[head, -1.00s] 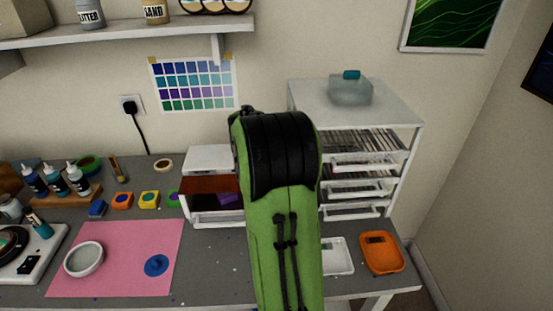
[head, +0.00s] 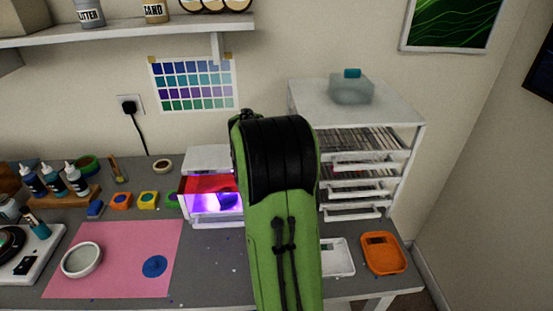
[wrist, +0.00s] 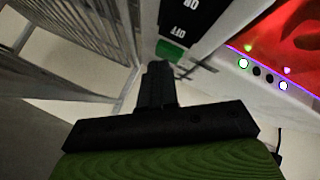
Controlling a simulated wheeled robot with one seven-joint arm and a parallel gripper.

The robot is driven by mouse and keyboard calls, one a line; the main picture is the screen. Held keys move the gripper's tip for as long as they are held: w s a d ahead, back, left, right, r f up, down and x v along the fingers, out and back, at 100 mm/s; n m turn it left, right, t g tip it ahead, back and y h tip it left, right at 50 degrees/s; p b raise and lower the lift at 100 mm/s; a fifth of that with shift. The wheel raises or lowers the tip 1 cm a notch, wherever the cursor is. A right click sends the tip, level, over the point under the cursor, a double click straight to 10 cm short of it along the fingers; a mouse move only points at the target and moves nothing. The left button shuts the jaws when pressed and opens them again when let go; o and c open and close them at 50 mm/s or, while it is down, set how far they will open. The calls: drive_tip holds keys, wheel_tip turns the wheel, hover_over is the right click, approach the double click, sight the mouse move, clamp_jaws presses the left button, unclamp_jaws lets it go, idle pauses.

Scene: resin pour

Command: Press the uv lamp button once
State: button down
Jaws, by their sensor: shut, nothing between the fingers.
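The uv lamp (head: 208,158) is a white box on the grey bench, left of my arm in the head view. Its red front glows and purple light fills its inside. In the wrist view its red window (wrist: 295,38) is at the upper right. A black panel marked ON and OFF (wrist: 190,18) has a green patch (wrist: 171,49) below it, perhaps the button. My gripper (wrist: 160,68) is shut and empty, its tips just below the green patch in the picture. I cannot tell whether they touch it. My arm hides the gripper in the head view.
A white drawer unit (head: 400,112) stands close to the right of the lamp. A white tray (head: 337,256) and an orange tray (head: 383,252) lie in front of it. A pink mat (head: 115,235) with a round mould lies left.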

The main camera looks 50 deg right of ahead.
drive_tip(key=shift+f, duration=0.15)
idle(0.3)
drive_tip(key=shift+r+p, duration=0.55)
drive_tip(key=shift+r, duration=0.35)
wheel_tip(320, 180, up, 5)
drive_tip(key=p, duration=0.4)
drive_tip(key=shift+r, duration=0.1)
